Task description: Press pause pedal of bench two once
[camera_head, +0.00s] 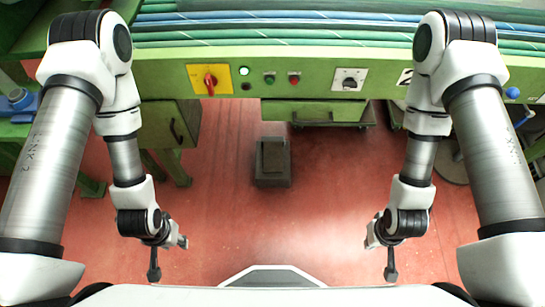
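A dark grey box-like pedal (273,160) stands on the red floor in front of the green bench (325,92), near the middle of the view. A white plate with a partly hidden black figure, perhaps a 2 (404,77), is on the bench front at the right. My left gripper (168,257) hangs low at the left, fingers spread and empty. My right gripper (381,254) hangs low at the right, also spread and empty. Both are well apart from the pedal.
The bench front carries a red rotary switch on a yellow plate (210,79), a lit green lamp (244,71), small buttons (281,79) and a black selector (348,80). A green cabinet (170,125) and drawer (313,112) hang below. Floor around the pedal is clear.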

